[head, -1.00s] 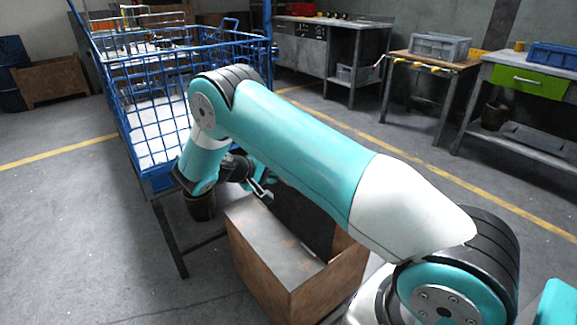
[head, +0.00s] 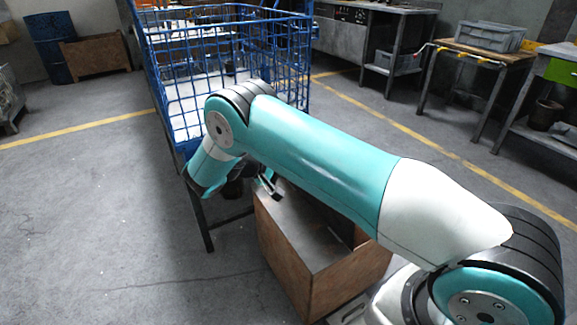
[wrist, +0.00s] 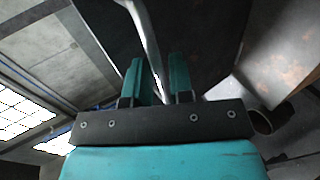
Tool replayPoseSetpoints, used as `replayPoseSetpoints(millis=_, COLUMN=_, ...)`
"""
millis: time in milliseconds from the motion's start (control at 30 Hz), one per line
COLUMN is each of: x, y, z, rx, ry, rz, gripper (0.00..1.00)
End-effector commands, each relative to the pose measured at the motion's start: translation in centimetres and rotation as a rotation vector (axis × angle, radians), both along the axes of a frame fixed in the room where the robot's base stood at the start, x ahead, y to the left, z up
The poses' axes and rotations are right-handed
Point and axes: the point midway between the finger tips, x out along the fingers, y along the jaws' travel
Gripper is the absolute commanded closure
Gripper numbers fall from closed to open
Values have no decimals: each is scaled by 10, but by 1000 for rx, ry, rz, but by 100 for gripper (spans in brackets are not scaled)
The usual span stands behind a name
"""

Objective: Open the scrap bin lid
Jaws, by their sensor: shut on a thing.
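The scrap bin (head: 289,254) is a brown box with a worn grey top surface, standing on the floor right of the blue cage in the head view. A darker panel or opening lies behind its near top part; my arm partly covers it, so how far the lid stands open is unclear. My gripper (head: 268,186) is at the bin's far left top edge, mostly hidden by my arm. In the wrist view my gripper (wrist: 160,75) has both fingers about a thin metal bar handle (wrist: 147,35), shut on it. A dark flat panel (wrist: 200,35), likely the lid, lies beyond the handle.
A blue wire cage (head: 190,110) on legs stands close left of the bin. Workbenches (head: 480,55) line the back right, beyond a yellow floor line. A drum (head: 48,50) and crate (head: 97,55) are at the far left. The left floor is clear.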

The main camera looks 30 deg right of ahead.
Motion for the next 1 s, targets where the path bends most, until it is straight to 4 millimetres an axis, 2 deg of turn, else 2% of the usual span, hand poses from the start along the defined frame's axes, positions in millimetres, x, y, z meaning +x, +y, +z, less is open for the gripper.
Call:
replayPoseSetpoints(millis=33, x=-5, y=-3, z=-21, rx=22, ry=37, rz=-1, gripper=72)
replayPoseSetpoints(millis=100, x=-5, y=-3, z=-21, rx=22, ry=36, rz=0, gripper=62)
replayPoseSetpoints(millis=667, x=-2, y=3, z=-13, rx=21, ry=28, rz=11, gripper=62)
replayPoseSetpoints(millis=767, x=-1, y=10, z=-10, rx=21, ry=25, rz=11, gripper=62)
replayPoseSetpoints(millis=1000, x=0, y=51, z=12, rx=21, ry=28, rz=11, gripper=62)
